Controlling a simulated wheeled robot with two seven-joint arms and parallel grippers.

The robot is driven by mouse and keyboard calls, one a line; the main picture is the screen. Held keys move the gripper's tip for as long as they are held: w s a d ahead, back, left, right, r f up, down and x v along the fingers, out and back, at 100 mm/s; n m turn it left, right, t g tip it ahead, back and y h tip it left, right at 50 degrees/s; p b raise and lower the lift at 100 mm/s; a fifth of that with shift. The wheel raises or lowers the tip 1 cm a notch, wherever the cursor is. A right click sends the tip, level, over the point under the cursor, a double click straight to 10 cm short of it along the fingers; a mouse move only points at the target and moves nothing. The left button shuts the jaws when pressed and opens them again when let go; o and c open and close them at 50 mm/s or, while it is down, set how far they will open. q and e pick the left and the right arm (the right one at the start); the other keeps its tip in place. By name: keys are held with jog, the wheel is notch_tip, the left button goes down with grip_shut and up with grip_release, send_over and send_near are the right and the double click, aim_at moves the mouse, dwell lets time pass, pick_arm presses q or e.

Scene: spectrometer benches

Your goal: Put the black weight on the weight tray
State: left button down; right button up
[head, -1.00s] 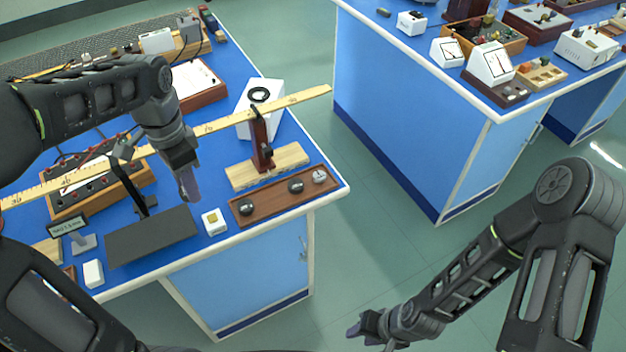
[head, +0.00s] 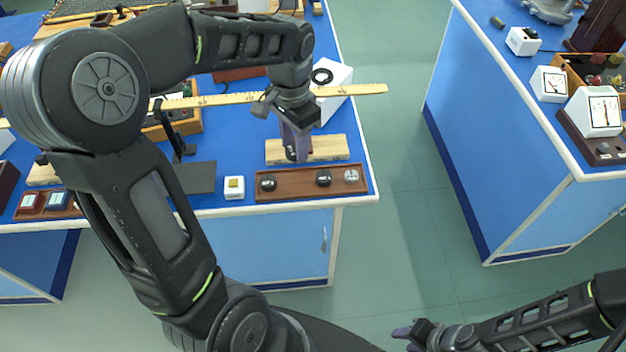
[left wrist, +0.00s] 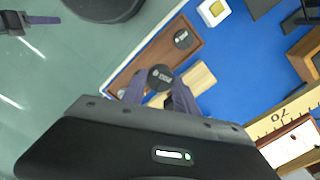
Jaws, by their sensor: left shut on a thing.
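The weight tray (head: 296,193) is a long brown wooden tray near the front edge of the blue bench. Two black weights, the left one (head: 268,183) and the middle one (head: 323,178), and a silver weight (head: 351,175) sit on it. My left gripper (head: 292,155) is above and behind the tray, by the light wooden base. In the left wrist view it is shut on a black weight (left wrist: 160,77), held between the fingertips with the tray (left wrist: 196,50) beyond. My right gripper (head: 403,333) is low at the right, away from the bench; its jaws are unclear.
A yellow ruler beam (head: 355,90) runs across close behind my left gripper. A white block with a yellow top (head: 234,187) stands just left of the tray. A white box (head: 334,76) stands behind. Bare tray shows between the left and middle weights.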

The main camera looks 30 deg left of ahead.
pick_arm(q)
send_over(297, 183)
jog(key=shift+f, duration=3.15)
jog(key=shift+f+p, duration=0.3)
jog(key=shift+f, duration=1.55)
jog(key=shift+f, duration=0.15)
jog(key=c, duration=0.9)
grip_release()
jog(key=shift+c, duration=0.2)
jog(key=shift+w+a+r, duration=0.1)
jog(key=shift+w+r, duration=0.05)
jog(key=shift+r, duration=0.45)
notch_tip(297, 183, up, 11)
jog(key=shift+r+b, duration=0.1)
jog(key=shift+b, duration=0.35)
